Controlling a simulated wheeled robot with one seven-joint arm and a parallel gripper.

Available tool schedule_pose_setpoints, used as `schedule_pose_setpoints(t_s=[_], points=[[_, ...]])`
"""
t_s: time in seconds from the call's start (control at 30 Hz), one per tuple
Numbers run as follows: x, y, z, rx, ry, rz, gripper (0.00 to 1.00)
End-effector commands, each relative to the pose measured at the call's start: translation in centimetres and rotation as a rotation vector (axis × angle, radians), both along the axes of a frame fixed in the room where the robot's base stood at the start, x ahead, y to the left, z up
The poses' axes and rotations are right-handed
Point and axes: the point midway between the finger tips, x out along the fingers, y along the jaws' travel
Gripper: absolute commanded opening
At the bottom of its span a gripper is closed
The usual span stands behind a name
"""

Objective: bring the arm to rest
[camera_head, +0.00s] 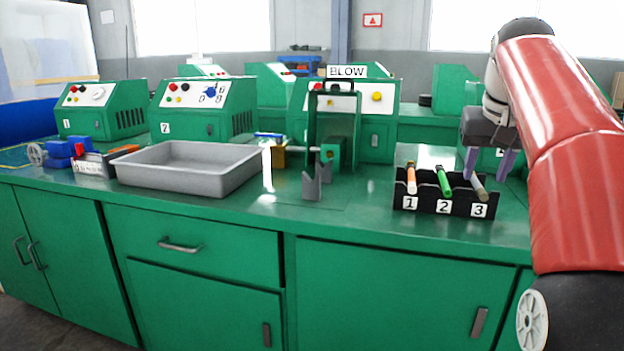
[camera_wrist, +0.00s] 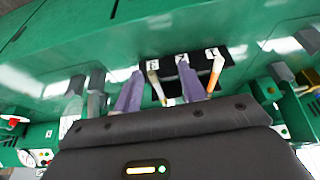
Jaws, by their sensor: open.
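My gripper (camera_head: 489,163) is open, with its two purple fingers pointing down over the right end of a black rack (camera_head: 427,203). In the wrist view the fingers (camera_wrist: 160,70) stand apart, with the pale tool of slot 3 (camera_wrist: 154,82) showing between them. Whether a finger touches it I cannot tell. The rack holds an orange tool (camera_head: 411,178) at label 1, a green tool (camera_head: 443,182) at label 2 and a grey-brown tool (camera_head: 480,188) at label 3. My gripper holds nothing that I can see.
A grey tray (camera_head: 190,153) stands on the green bench left of centre. A stand with a "BLOW" sign (camera_head: 347,71) rises between tray and rack. Green machine boxes (camera_head: 205,108) line the back. A blue vise (camera_head: 62,150) sits at far left. The bench front before the rack is clear.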

Motion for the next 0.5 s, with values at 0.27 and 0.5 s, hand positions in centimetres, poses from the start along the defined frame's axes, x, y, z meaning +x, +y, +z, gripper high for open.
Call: schedule_pose_setpoints(t_s=[0.27,0.5], points=[[-1.2,1.7,-0.7,-0.005,-0.006,0.023,0.41],[-3.1,3.9,-2.0,-0.011,-0.015,0.054,0.41]])
